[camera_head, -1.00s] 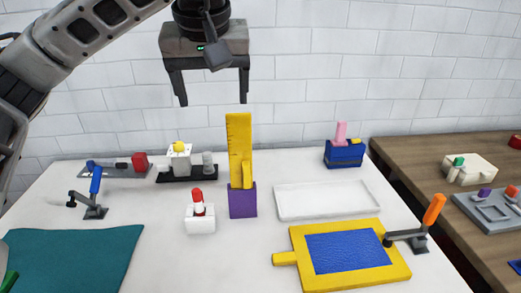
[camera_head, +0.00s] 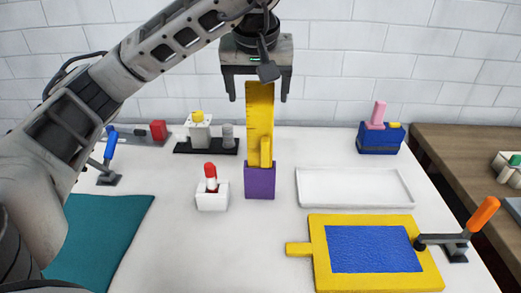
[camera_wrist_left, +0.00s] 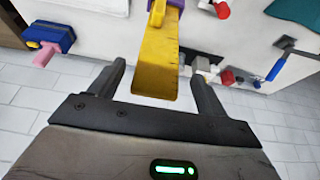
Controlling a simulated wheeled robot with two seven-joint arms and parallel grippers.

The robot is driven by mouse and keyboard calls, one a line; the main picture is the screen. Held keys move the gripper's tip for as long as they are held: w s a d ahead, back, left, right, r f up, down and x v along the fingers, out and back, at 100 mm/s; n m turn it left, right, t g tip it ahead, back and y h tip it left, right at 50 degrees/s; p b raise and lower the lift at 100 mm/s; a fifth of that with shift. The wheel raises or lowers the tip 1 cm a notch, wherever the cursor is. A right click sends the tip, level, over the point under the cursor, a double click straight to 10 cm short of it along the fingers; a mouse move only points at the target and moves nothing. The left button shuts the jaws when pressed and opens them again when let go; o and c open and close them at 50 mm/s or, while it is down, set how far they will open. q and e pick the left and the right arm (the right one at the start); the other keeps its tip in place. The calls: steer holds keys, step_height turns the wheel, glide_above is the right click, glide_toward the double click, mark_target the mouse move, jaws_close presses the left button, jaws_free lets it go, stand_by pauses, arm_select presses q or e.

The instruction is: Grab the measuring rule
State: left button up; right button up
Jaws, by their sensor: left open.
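The yellow measuring rule (camera_head: 259,115) stands upright in a purple holder (camera_head: 260,184) on the white table. My left gripper (camera_head: 257,97) is open above and around the rule's top end, with one finger on each side in the head view. In the left wrist view the rule (camera_wrist_left: 157,62) reaches between the two open fingers of the left gripper (camera_wrist_left: 160,78), with gaps on both sides. I cannot tell if a finger touches it. The purple holder (camera_wrist_left: 168,4) is partly cut off there. My right gripper is not in view.
A white block with a red-topped item (camera_head: 212,194) stands left of the holder. A white tray (camera_head: 353,204) and a yellow-framed blue board (camera_head: 318,250) lie right. A black stand (camera_head: 205,147) and blue box (camera_head: 380,143) stand behind. A teal mat (camera_head: 105,235) lies left.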

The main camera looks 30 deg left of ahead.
arm_select(q)
steer(key=shift+x, duration=2.4)
steer(key=shift+w+d, duration=0.1)
steer(key=shift+d, duration=0.05)
steer(key=c, duration=1.4)
steer(key=shift+c, duration=0.2)
steer(key=shift+r, duration=0.1)
